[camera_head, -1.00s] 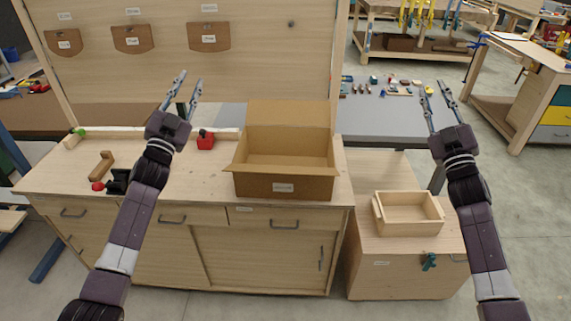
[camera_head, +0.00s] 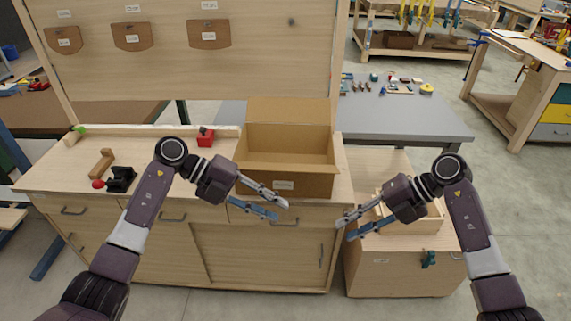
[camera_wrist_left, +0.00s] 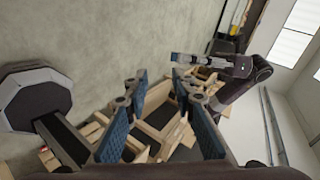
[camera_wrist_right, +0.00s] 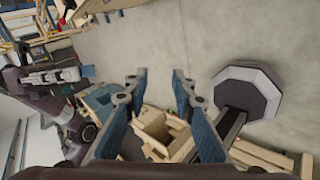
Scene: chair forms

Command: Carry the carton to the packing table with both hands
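The open cardboard carton (camera_head: 284,183) stands upright on the wooden workbench (camera_head: 60,180), its back flap raised and a label on its front. My left gripper (camera_head: 282,209) is open and empty, in front of the carton's lower front in the head view. My right gripper (camera_head: 342,230) is open and empty, to the right of the carton and lower, in front of the wooden cabinet. Neither gripper visibly touches the carton. Both wrist views show spread fingers, the left pair (camera_wrist_left: 158,75) and the right pair (camera_wrist_right: 158,75). Which table is the packing table I cannot tell.
A grey table (camera_head: 400,118) with small items stands behind at right. A wooden tray (camera_head: 430,222) sits on the low cabinet (camera_head: 385,280), partly hidden by my right gripper. A red item (camera_head: 205,138) and a black clamp-like tool (camera_head: 121,179) lie on the bench left of the carton.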

